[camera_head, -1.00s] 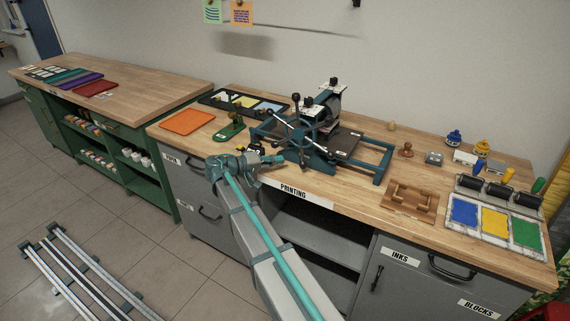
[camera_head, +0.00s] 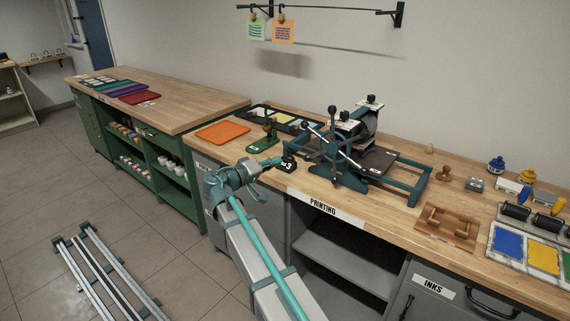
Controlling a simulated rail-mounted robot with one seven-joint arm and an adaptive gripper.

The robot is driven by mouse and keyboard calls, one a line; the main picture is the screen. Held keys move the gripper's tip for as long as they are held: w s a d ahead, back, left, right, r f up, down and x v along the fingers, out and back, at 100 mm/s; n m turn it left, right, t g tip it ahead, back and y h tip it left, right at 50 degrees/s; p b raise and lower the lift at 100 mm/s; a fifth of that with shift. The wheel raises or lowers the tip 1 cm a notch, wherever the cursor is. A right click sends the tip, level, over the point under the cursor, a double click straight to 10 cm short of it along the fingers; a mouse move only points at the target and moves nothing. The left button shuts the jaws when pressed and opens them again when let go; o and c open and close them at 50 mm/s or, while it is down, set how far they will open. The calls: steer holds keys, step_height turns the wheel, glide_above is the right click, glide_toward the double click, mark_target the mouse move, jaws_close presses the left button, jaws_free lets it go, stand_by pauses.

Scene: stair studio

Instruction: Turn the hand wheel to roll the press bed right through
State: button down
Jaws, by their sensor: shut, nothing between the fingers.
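The press (camera_head: 345,150) stands on the wooden printing bench in the head view. Its hand wheel (camera_head: 331,146), with several spokes and dark knobs, is on the near left side. The dark press bed (camera_head: 376,161) lies on the teal frame (camera_head: 412,189), and its visible part extends to the right of the roller. My gripper (camera_head: 274,162) is shut and empty, left of the hand wheel and apart from it, near the front edge of the bench. Part of the bed under the roller is hidden by the wheel and side frame.
A small black block marked 3 (camera_head: 288,164) sits between my gripper and the press. A green stapler-like tool (camera_head: 265,140) and orange tray (camera_head: 222,131) are to the left. A wooden rack (camera_head: 448,224) and ink slab (camera_head: 541,251) lie to the right.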

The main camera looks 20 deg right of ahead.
steer(key=w+d+f+t+p, duration=0.1)
steer(key=w+d, duration=0.3)
steer(key=d, duration=0.5)
steer(key=shift+w+d+f+n+t+y+p, duration=0.15)
steer(key=shift+d+f+n+t+y+p, duration=0.25)
steer(key=shift+p, duration=0.5)
steer(key=shift+a, duration=0.15)
